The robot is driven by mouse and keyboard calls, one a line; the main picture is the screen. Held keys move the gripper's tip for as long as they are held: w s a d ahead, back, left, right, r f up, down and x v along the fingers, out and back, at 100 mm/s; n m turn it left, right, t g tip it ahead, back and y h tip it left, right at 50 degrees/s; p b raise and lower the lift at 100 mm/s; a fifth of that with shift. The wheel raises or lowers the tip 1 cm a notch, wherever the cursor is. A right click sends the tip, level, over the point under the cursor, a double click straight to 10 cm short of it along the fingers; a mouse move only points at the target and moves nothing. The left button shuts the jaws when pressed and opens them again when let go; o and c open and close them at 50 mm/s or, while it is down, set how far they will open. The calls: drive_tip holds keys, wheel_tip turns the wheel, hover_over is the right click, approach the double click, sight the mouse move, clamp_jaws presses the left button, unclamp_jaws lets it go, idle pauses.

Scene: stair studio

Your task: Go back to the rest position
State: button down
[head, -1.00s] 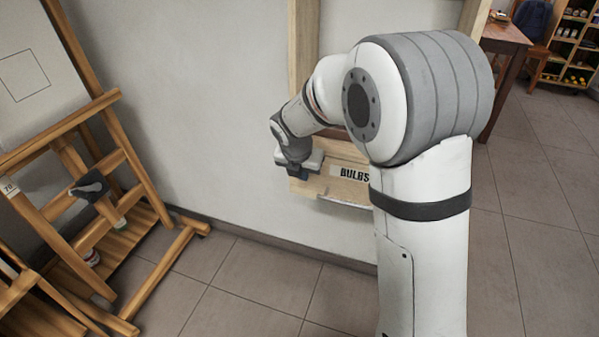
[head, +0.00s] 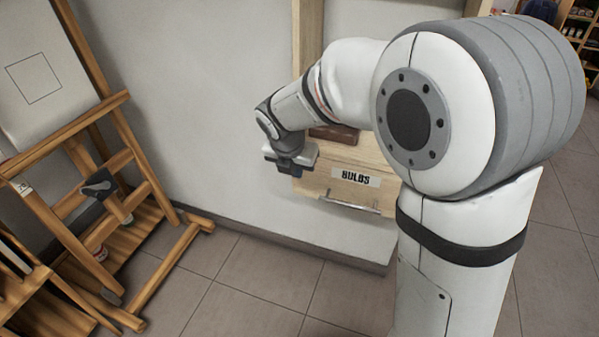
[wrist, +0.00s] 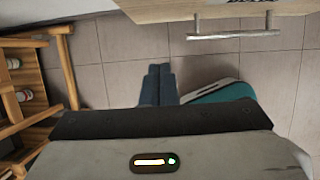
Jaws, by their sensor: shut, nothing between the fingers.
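My gripper (wrist: 157,84) points down in the wrist view, its two dark fingers pressed together with nothing between them. In the head view my gripper (head: 283,170) hangs at the end of my arm, just left of a wooden drawer front (head: 318,188) labelled BULBS. The fingertips are small and dark there. My arm hides part of the drawer unit's right side.
A wooden easel (head: 120,180) with a pale canvas (head: 45,85) stands at the left. The drawer's metal handle (head: 350,206) juts out; it also shows in the wrist view (wrist: 235,36). A teal and white object (wrist: 215,92) lies near the fingers there. Tiled floor (head: 250,285) is open.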

drive_tip(key=s+d+r+m+p, duration=0.7)
drive_tip(key=s+r+m+p, duration=0.2)
drive_tip(key=m, duration=0.7)
drive_tip(key=s+d+r+m+g+y+p, duration=0.1)
drive_tip(key=s+d+r+m+p, duration=0.7)
drive_tip(key=s+r+m, duration=0.5)
drive_tip(key=m+p, duration=0.1)
drive_tip(key=m, duration=0.2)
drive_tip(key=shift+s+d+g+y, duration=0.2)
drive_tip(key=shift+d+g+y, duration=0.1)
